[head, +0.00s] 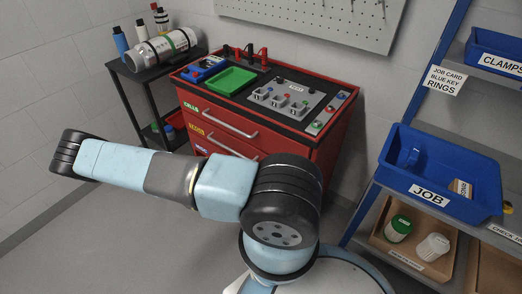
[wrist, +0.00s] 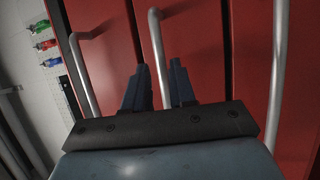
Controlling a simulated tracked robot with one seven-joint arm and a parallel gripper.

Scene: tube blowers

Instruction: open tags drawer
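The red cabinet (head: 325,160) stands at centre in the head view, with several drawers down its front. An upper drawer handle (head: 228,124) and a lower one (head: 225,144) show, and my arm hides the lower front. Its labels are small, and I cannot read one as "tags". In the wrist view, red drawer fronts (wrist: 215,50) fill the picture, with three pale bar handles. My gripper (wrist: 160,88) is open, its dark fingers on either side of the middle handle (wrist: 156,35). I cannot tell whether they touch it. The drawers look closed. My gripper does not show in the head view.
A green tray (head: 230,80) and a control panel lie on the cabinet top. A black cart (head: 150,85) with a metal cylinder (head: 160,48) stands left. A shelf with a blue JOB bin (head: 425,195) stands right. The floor at left is clear.

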